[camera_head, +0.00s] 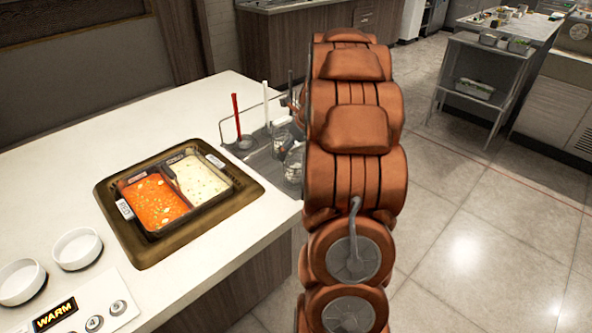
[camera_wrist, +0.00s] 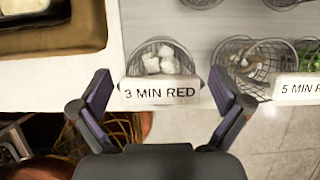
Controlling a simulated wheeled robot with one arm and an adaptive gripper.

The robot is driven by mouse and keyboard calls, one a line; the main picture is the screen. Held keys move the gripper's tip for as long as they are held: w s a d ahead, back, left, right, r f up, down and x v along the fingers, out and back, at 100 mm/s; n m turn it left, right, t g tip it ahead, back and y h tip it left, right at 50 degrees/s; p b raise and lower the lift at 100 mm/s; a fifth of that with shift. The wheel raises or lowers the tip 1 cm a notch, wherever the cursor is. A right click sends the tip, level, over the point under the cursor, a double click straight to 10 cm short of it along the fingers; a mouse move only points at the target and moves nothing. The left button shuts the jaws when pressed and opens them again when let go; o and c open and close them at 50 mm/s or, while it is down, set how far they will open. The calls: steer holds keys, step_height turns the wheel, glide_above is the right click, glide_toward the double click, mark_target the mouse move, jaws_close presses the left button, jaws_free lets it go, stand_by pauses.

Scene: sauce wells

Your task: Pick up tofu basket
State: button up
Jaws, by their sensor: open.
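A wire basket with white cubes (camera_wrist: 157,49), which look like tofu, is at the upper middle of the wrist view. In front of it is a white label reading "3 MIN RED" (camera_wrist: 160,92). My gripper (camera_wrist: 161,86) is open, with one dark finger on each side of the label and basket. Nothing is held, and I cannot tell whether a finger touches the label. In the head view my arm hides the gripper and part of the baskets; a wire basket (camera_head: 292,168) shows beside the arm, its contents unclear.
Another wire basket (camera_wrist: 245,60) with brownish food is at the right, near a "5 MIN" label (camera_wrist: 298,87). Greens show at the far right edge. A sunken tray holds orange sauce (camera_head: 154,202) and white sauce (camera_head: 196,178). Two white bowls (camera_head: 77,248) stand on the counter's left.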

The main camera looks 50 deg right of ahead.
steer(key=shift+x, duration=0.85)
steer(key=shift+r, duration=0.1)
steer(key=c, duration=1.1)
steer(key=shift+o, duration=0.2)
steer(key=shift+d+r, duration=0.1)
steer(key=shift+r, duration=1.6)
steer(key=shift+s+a+r, duration=0.2)
steer(key=shift+s+a, duration=0.05)
steer(key=shift+s, duration=0.25)
steer(key=s+a+b, duration=0.1)
steer(key=s+a, duration=0.1)
steer(key=s, duration=0.5)
steer(key=s+a+r, duration=0.1)
steer(key=s+a, duration=0.2)
steer(key=s, duration=0.3)
steer(key=shift+s+a+b, duration=0.3)
steer(key=shift+s+b, duration=0.1)
